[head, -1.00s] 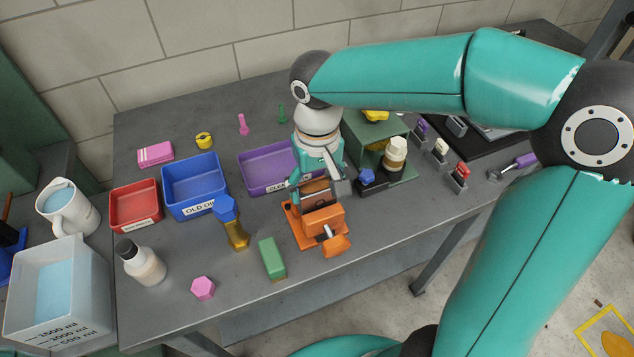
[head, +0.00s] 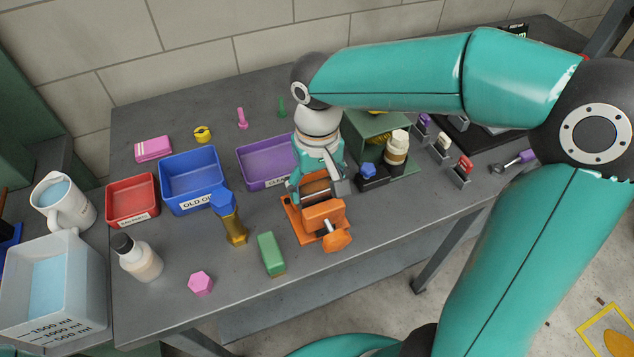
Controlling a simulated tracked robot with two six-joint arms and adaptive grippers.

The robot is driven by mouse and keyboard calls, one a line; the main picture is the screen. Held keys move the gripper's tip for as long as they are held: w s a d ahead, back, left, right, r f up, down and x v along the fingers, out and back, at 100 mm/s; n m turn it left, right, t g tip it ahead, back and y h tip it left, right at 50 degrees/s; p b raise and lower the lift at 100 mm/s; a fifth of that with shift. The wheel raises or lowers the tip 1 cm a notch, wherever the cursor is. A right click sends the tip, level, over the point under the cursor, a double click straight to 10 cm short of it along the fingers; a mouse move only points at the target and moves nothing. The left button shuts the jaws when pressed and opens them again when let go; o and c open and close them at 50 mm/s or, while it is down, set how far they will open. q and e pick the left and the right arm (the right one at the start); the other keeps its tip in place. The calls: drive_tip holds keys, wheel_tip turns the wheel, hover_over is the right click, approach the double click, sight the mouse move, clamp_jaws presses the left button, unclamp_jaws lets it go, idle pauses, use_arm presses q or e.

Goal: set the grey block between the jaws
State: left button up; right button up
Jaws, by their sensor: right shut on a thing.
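The orange vise (head: 322,213) stands on the grey table near its front edge, its handle toward me. My right gripper (head: 318,190) points down over the vise, with one finger at the left and one at the right of the jaw gap. It is shut on the grey block, which the fingers and the vise's front jaw hide almost wholly. I cannot tell whether the block touches the jaws or the vise floor. My left gripper is not in view.
Left of the vise stand a green block (head: 271,254) and a brass bolt with a blue head (head: 231,220). Behind are a purple bin (head: 266,178) and a blue bin (head: 190,208). A green stand (head: 399,160) is close on the right.

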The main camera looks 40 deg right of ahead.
drive_tip(key=shift+f+b, duration=0.55)
drive_tip(key=shift+f, duration=0.2)
drive_tip(key=o, duration=1.2)
wheel_tip(320, 180, up, 5)
drive_tip(key=p, duration=0.4)
drive_tip(key=shift+r, duration=0.1)
drive_tip(key=shift+r, duration=5.9)
